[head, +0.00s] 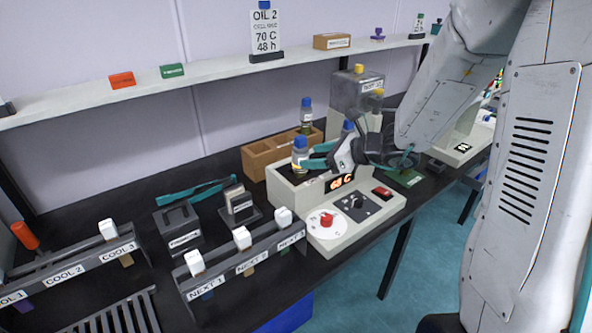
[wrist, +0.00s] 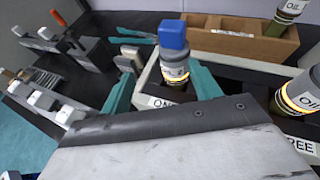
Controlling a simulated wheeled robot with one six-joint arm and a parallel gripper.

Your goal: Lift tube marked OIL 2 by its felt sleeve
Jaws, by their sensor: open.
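A blue-capped tube (wrist: 174,68) stands upright in the heated block (head: 330,215), by a label starting "ON". The head view also shows a blue-capped tube (head: 300,152) at my gripper. My gripper (wrist: 160,76) is open, with teal fingers on either side of the tube; I cannot tell whether they touch it. A second block tube (wrist: 302,95) is by "THREE", its number unreadable. A third tube (head: 306,112) stands in the wooden rack (head: 268,154).
A shelf card (head: 265,28) reads OIL 2, 70 C, 48 h. The block front has a red knob (head: 326,220) and a display (head: 341,181). The NEXT rack (head: 240,262) stands left of the block. A grey box (head: 358,92) stands behind my gripper.

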